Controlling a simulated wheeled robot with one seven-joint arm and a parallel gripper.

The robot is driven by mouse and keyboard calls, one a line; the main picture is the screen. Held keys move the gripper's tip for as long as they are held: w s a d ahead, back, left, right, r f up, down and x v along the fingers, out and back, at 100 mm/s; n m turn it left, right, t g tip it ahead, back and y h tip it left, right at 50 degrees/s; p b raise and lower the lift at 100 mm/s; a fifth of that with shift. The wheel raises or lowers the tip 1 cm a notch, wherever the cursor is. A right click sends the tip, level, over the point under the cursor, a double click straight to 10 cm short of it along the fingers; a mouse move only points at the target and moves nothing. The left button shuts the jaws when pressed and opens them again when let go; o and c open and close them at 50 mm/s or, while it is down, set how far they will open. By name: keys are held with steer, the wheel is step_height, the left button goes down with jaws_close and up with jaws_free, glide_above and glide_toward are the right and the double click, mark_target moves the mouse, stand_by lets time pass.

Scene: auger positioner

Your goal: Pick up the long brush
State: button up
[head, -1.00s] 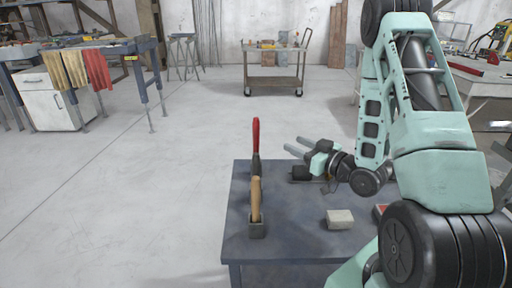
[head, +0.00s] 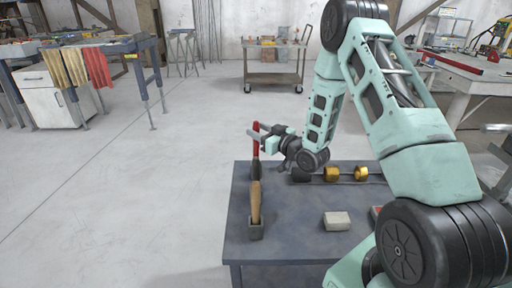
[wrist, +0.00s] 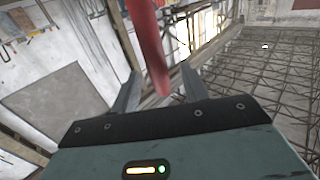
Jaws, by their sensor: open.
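An upright tool, which I take to be the long brush, shows in the head view with a red upper part (head: 256,148), a dark middle and a wooden lower part (head: 256,202). Its foot is in a small dark holder (head: 256,231) on the table. I cannot tell whether the red and wooden parts are one piece. My gripper (head: 257,131) is open at the height of the red top. In the wrist view, the red rod (wrist: 150,45) stands between the open fingers (wrist: 160,92), with gaps on both sides.
A cart (head: 274,68) stands far back. A workbench (head: 110,47) with hanging cloths is at the left. The floor left of the table is clear.

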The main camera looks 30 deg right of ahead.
steer(key=shift+w+a, duration=0.2)
steer(key=shift+w, duration=0.7)
steer(key=shift+c, duration=0.4)
jaws_close()
steer(key=shift+r, duration=0.1)
